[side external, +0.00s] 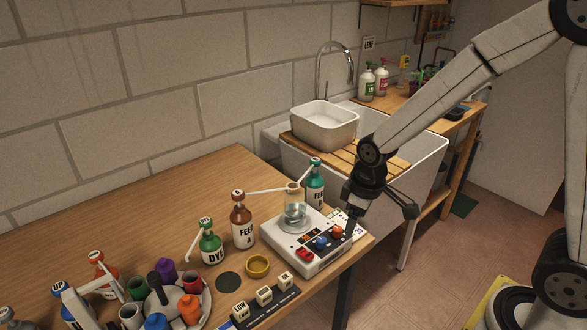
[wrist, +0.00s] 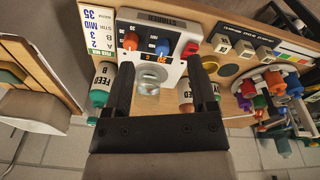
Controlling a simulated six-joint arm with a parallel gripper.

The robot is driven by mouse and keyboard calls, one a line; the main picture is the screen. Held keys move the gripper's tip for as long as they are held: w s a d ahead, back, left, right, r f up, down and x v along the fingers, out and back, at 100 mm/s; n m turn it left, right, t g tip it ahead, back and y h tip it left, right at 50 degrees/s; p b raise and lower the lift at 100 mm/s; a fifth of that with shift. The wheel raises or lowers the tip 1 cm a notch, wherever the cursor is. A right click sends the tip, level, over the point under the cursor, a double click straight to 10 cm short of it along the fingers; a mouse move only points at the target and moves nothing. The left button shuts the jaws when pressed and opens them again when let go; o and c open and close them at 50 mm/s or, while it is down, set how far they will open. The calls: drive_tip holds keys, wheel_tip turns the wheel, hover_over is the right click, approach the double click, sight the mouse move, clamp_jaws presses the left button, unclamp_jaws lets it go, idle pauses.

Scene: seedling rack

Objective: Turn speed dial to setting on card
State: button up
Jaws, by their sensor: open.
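The white stirrer box (side external: 308,242) stands near the table's front right corner. Its panel carries a blue dial (side external: 321,243), an orange-red dial (side external: 337,231) and a red switch (side external: 304,253). The blue dial (wrist: 162,47) and orange-red dial (wrist: 130,41) also show in the wrist view; I cannot tell which sets speed. A white card (wrist: 97,35) with large print, including "35" and "MID", lies beside the box. My gripper (wrist: 161,72) is open and empty, its fingers pointing down over the box. A glass vessel (side external: 294,216) on the box shows between the fingers in the wrist view.
Green (side external: 210,243), brown (side external: 241,220) and teal (side external: 315,182) bottles stand behind and left of the box. A yellow ring (side external: 257,266) and labelled blocks (side external: 264,297) lie left. A round holder with coloured items (side external: 182,305) is farther left. The back of the table is clear.

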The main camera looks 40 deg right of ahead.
sight(321, 239)
drive_tip(key=w+f+n, duration=0.1)
drive_tip(key=w, duration=0.1)
drive_tip(key=w+a+f+n+g, duration=0.1)
drive_tip(key=w+n, duration=0.1)
drive_tip(key=w, duration=0.1)
drive_tip(key=w+f+n, duration=0.1)
drive_tip(key=w+n, duration=0.1)
drive_tip(key=shift+w+a+f, duration=0.1)
drive_tip(key=shift+w+a, duration=0.25)
drive_tip(key=shift+f, duration=0.15)
drive_tip(key=shift+f, duration=3.75)
clamp_jaws()
